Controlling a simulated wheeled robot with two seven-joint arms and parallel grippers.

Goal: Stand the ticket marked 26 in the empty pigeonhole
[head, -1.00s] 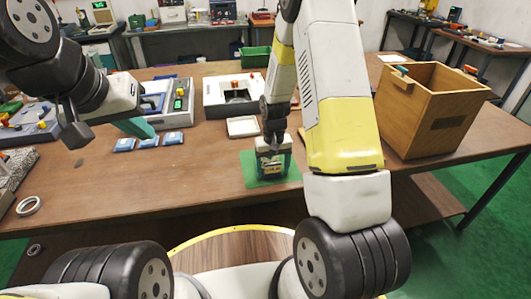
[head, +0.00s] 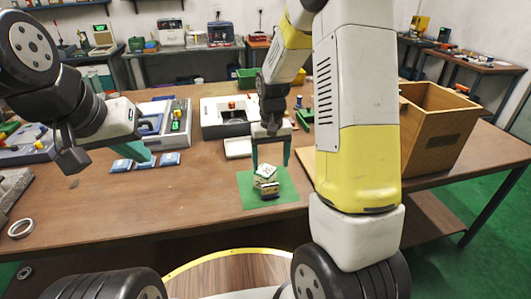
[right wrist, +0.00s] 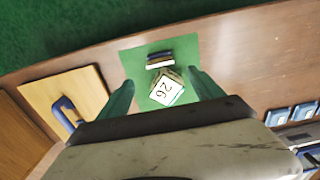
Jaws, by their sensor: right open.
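The ticket marked 26 (right wrist: 167,90) is a pale block whose number face shows in the right wrist view. In the head view it shows as a small pale block (head: 265,172), sitting tilted on the green mat. Against it, on the near side in the head view, is a low dark and cream piece (head: 268,188) (right wrist: 160,59). I cannot tell whether they touch. My right gripper (head: 271,158) is open above the mat, with its green fingers on either side of the ticket (right wrist: 163,88). My left gripper (head: 140,152) hangs over the left of the table. I cannot make out an empty pigeonhole.
The green mat (head: 250,200) lies near the table's front edge. A wooden crate (head: 438,125) stands at the right. Several blue-and-white pieces (head: 145,164) lie left. Table between them and the mat is clear.

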